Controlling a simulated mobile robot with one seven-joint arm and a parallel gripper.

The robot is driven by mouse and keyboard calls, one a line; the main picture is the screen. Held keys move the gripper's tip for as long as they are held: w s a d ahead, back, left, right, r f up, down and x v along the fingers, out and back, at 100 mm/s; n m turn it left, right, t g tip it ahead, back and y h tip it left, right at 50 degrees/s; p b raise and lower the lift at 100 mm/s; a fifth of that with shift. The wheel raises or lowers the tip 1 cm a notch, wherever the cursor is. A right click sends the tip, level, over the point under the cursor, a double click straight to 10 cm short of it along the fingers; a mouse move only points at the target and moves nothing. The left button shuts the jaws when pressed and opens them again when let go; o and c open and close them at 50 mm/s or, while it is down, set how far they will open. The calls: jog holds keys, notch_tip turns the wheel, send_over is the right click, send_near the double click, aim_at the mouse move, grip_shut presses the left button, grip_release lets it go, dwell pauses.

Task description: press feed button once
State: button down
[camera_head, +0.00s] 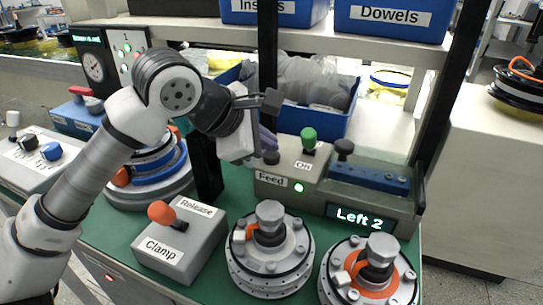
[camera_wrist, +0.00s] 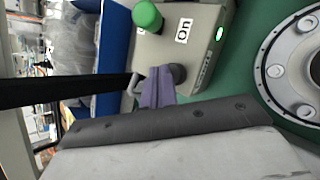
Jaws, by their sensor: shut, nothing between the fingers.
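The feed station (camera_head: 285,185) is a grey box with a "Feed" label (camera_head: 271,180) and a lit green lamp (camera_head: 298,188). The dark round feed button (camera_head: 271,157) is on top, above that label. My gripper (camera_head: 266,145) is shut and empty, its purple fingers pointing down right at the button. In the wrist view the fingertips (camera_wrist: 160,72) overlap the dark button (camera_wrist: 178,73), which is partly hidden behind them. I cannot tell whether they touch it or whether it is pushed in.
A green knob (camera_head: 308,136) marked "On" stands beside the button, and a dark knob (camera_head: 344,147) further right. A display (camera_head: 360,217) reads "Left 2". Two hub motors (camera_head: 270,250) and a Clamp/Release lever box (camera_head: 180,240) stand in front. A black post (camera_head: 267,60) rises close behind.

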aim_at(266, 157)
jog(key=shift+f+b, duration=0.5)
jog(key=shift+b, duration=0.15)
dwell(0.7)
jog(key=shift+r, duration=0.1)
jog(key=shift+r+p, duration=0.45)
jog(key=shift+r, duration=0.4)
jog(key=shift+r, duration=0.1)
jog(key=shift+r+p, duration=1.45)
jog(key=shift+r, duration=1)
